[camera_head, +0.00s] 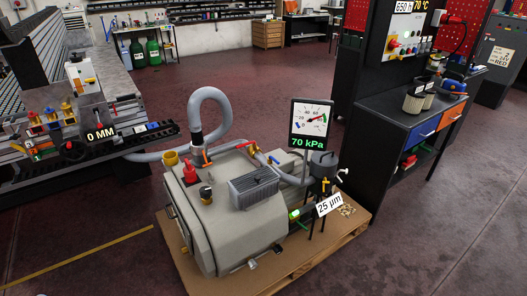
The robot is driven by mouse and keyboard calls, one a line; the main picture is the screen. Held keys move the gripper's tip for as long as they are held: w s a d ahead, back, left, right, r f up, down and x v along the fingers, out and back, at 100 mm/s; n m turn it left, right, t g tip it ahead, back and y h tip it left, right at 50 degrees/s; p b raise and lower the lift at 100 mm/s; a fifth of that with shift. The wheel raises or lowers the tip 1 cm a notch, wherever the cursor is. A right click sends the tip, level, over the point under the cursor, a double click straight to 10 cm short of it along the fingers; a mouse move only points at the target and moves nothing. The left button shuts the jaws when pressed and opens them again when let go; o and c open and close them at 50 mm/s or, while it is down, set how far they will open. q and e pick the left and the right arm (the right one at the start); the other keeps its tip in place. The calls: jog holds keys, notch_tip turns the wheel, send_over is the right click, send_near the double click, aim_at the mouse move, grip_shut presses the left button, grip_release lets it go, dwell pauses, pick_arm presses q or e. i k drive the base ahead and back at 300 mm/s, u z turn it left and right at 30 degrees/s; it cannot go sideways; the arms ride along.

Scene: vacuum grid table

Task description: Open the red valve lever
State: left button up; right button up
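A grey vacuum pump (225,225) stands on a wooden pallet (290,275) in the middle of the head view. A thin red-orange lever (244,146) lies along the pipe on the pump's far side. A second orange-red lever (207,158) sits at the foot of the grey hose. A bulky red fitting (190,173) stands upright on the pump's top left. Neither gripper is in view.
A gauge sign (311,125) reading 70 kPa stands behind the pump. A grey hose (222,95) loops up from it toward the grid table (108,75) at left. A black workbench (400,120) stands at right. The red floor (130,210) left of the pallet is clear.

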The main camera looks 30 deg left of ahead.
aim_at(253, 143)
jog(key=z, duration=0.3)
jog(key=i, duration=1.5)
jog(key=u, duration=0.75)
